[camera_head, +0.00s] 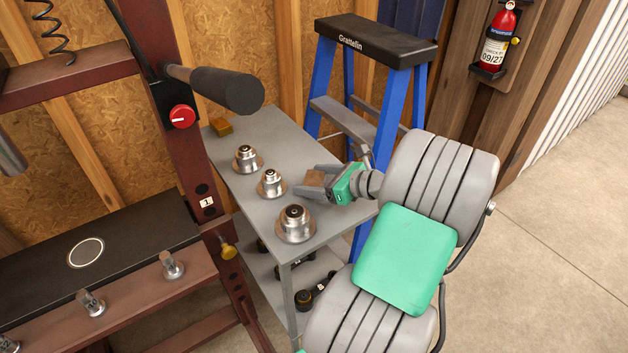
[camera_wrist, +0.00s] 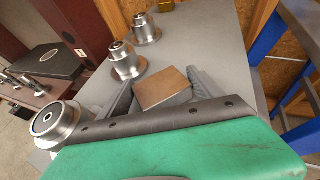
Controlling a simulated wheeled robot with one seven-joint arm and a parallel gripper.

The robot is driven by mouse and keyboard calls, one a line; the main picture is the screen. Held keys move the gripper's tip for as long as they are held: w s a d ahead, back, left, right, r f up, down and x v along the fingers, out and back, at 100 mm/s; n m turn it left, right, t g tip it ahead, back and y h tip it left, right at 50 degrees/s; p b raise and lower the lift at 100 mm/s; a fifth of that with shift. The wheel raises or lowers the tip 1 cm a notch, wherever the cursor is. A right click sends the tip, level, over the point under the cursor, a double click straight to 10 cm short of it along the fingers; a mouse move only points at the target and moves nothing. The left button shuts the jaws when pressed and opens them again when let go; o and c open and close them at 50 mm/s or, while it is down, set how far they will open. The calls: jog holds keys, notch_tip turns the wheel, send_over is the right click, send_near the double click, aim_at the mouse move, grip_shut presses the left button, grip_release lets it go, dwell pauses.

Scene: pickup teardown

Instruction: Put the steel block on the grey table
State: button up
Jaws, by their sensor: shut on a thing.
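My gripper (camera_head: 311,184) is over the right part of the grey table (camera_head: 240,180). Its jaws are shut on the steel block (camera_head: 316,177), which shows a brownish top face. In the wrist view the block (camera_wrist: 163,88) sits between the two grey fingers, with the bare grey table top (camera_wrist: 205,40) beyond it. The block is close to the table top, but I cannot tell whether it touches. Its lower part is hidden by the fingers and the gripper body.
Several round metal parts stand on the table, the nearest (camera_head: 295,224) left of my gripper. A small yellow-brown block (camera_head: 221,127) lies at the far left corner. A blue stepladder (camera_head: 385,120) stands close behind the table. A red press frame (camera_head: 205,165) is at the left.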

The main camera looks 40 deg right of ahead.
jog(key=o, duration=2.1)
jog(key=shift+f, duration=0.15)
jog(key=p+v, duration=0.1)
jog(key=v, duration=1.1)
